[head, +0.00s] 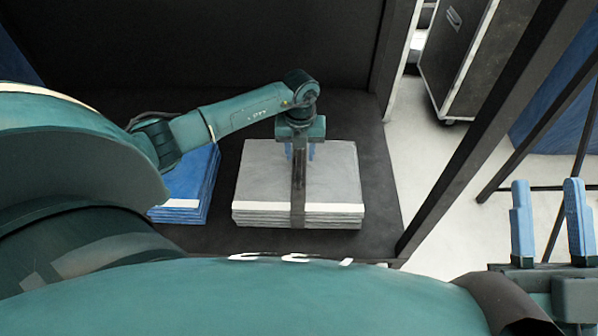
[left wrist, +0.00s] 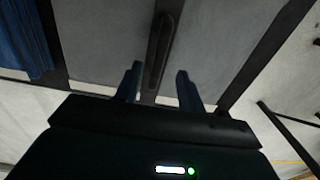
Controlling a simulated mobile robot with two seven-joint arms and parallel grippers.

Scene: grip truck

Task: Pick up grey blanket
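The grey blanket (head: 265,175) is a folded, layered stack with a dark strap (head: 298,200) across its middle, lying on a dark shelf. My left gripper (head: 300,153) is over its far half with fingers pointing down, one on each side of the strap. In the left wrist view the grey blanket (left wrist: 105,35) fills the upper part, and the strap (left wrist: 160,50) runs between the two parted fingers of my left gripper (left wrist: 158,70). I cannot tell whether the fingertips touch the blanket. My right gripper (head: 548,182) is open and empty at the lower right, away from the blanket.
A folded blue blanket (head: 192,185) lies left of the grey one on the dark shelf (head: 375,165), partly hidden by my arm. A dark post (head: 475,140) stands at the right. A black wheeled case (head: 465,60) stands on the pale floor beyond.

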